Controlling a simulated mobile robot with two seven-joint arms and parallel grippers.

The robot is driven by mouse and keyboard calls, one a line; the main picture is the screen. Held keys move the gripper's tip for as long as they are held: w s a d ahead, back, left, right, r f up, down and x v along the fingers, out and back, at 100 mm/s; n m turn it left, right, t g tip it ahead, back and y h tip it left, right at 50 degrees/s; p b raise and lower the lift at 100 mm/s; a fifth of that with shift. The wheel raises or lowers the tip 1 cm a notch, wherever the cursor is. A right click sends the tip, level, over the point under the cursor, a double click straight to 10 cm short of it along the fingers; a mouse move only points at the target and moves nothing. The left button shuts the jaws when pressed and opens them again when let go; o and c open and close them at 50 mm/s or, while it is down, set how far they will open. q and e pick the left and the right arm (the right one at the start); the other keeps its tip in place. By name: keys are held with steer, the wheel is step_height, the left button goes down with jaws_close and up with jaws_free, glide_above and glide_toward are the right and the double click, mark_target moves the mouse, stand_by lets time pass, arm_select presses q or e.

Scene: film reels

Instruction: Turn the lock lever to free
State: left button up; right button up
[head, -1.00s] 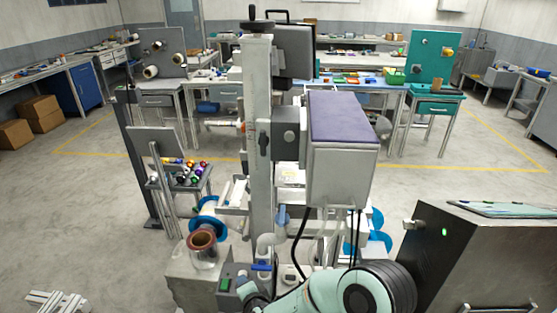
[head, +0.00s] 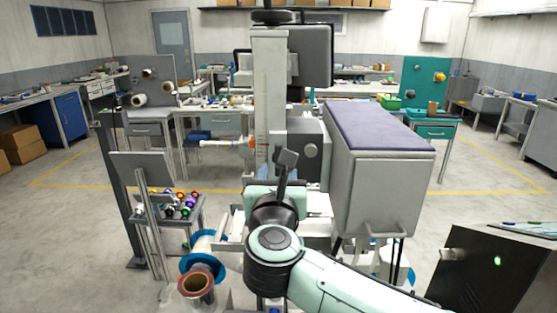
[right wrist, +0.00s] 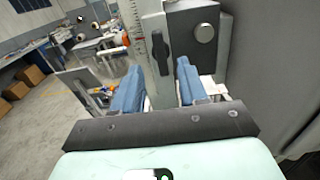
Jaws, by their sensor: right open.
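The lock lever (right wrist: 160,50) is a dark handle on the pale upright column, beside a dark block with a round knob. In the right wrist view it stands upright, its lower end showing between my fingers. My right gripper (right wrist: 160,85) is open, with one blue finger to each side of the lever in the picture. I cannot tell how far the fingertips are from the lever, and I see no grip on it. My left gripper is not in view.
The column (head: 270,100) rises in the middle. A big grey box with a purple top (head: 380,140) juts out right of it. A brown reel core (head: 196,282) and blue flanges sit lower left. A dark cabinet (head: 480,270) stands at the lower right. Open floor lies left.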

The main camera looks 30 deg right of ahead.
steer(key=x, duration=0.6)
steer(key=shift+w+p, duration=0.3)
steer(key=shift+p, duration=0.05)
steer(key=shift+d, duration=0.1)
jaws_close()
